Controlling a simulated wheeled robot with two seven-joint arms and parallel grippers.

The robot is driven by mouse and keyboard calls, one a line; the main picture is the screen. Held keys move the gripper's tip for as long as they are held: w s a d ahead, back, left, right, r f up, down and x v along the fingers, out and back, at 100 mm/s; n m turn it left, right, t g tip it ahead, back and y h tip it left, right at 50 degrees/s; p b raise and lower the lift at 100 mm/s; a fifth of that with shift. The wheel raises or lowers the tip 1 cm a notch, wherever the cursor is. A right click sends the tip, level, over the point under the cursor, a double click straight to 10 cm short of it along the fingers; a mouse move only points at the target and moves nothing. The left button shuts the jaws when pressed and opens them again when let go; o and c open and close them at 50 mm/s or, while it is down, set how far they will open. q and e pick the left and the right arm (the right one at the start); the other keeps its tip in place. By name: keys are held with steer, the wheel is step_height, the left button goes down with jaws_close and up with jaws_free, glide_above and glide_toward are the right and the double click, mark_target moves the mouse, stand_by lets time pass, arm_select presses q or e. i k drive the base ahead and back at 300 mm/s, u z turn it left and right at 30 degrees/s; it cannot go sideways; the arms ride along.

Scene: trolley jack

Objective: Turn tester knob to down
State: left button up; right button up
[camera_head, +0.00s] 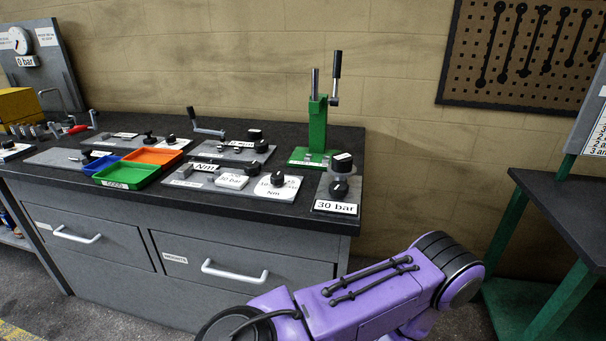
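Several black knobs sit on the workbench, and I cannot tell for sure which is the tester knob. One black knob (339,188) is on a small grey unit with a "30 bar" label (335,207) at the bench's front right corner. Another black knob (277,179) sits on a white dial plate marked "Nm", left of it. The pointing direction of both is too small to read. A purple arm of mine crosses the lower right, in front of the bench and apart from the knobs. Neither gripper shows.
A green hand press (318,130) with an upright lever stands behind the knobs. Orange (153,156), green (127,174) and blue trays lie to the left on the dark worktop (230,207). Drawers with white handles (235,272) face front. A green-legged table (560,200) stands right.

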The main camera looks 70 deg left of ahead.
mark_target(337, 188)
steer(key=k, duration=0.4)
steer(key=u, duration=0.9)
